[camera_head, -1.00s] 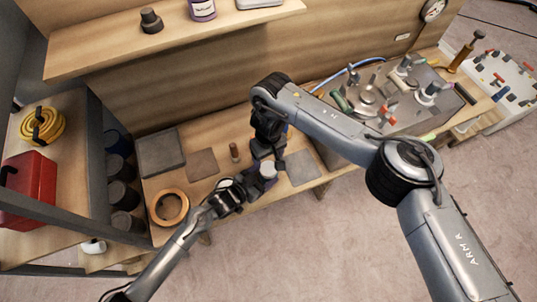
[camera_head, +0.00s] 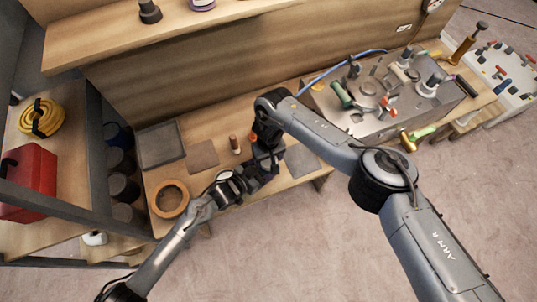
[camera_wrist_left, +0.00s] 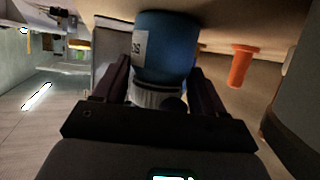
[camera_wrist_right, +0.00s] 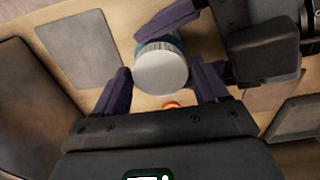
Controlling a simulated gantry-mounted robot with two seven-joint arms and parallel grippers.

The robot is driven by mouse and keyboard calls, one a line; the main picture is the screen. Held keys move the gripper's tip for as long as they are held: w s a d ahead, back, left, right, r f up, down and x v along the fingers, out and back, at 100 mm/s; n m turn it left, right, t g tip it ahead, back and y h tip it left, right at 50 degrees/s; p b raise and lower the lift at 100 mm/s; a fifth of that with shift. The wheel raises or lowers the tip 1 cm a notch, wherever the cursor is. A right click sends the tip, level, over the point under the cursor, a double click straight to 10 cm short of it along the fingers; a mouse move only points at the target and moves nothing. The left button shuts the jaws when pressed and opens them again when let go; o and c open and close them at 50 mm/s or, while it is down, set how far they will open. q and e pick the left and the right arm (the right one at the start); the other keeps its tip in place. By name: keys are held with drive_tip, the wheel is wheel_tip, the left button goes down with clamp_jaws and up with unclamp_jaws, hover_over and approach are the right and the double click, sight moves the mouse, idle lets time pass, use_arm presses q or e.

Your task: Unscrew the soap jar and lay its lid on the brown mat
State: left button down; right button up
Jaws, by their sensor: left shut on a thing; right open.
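The soap jar shows in the left wrist view as a blue body (camera_wrist_left: 165,45) with a partly readable white label and a ribbed, pale lid (camera_wrist_left: 155,96). My left gripper (camera_wrist_left: 155,85) is shut on the jar. In the right wrist view the round white lid (camera_wrist_right: 160,72) is on the jar. My right gripper (camera_wrist_right: 178,85) is open, with its fingers on either side of the lid; contact cannot be told. In the head view both grippers hide most of the jar. The brown mat (camera_head: 203,155) lies bare on the bench, left of the grippers.
A grey mat (camera_head: 301,160) lies right of the grippers. A grey fixture block (camera_head: 365,125) stands at the right.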

drive_tip(key=c, duration=0.9)
drive_tip(key=n, duration=0.7)
drive_tip(key=o, duration=1.2)
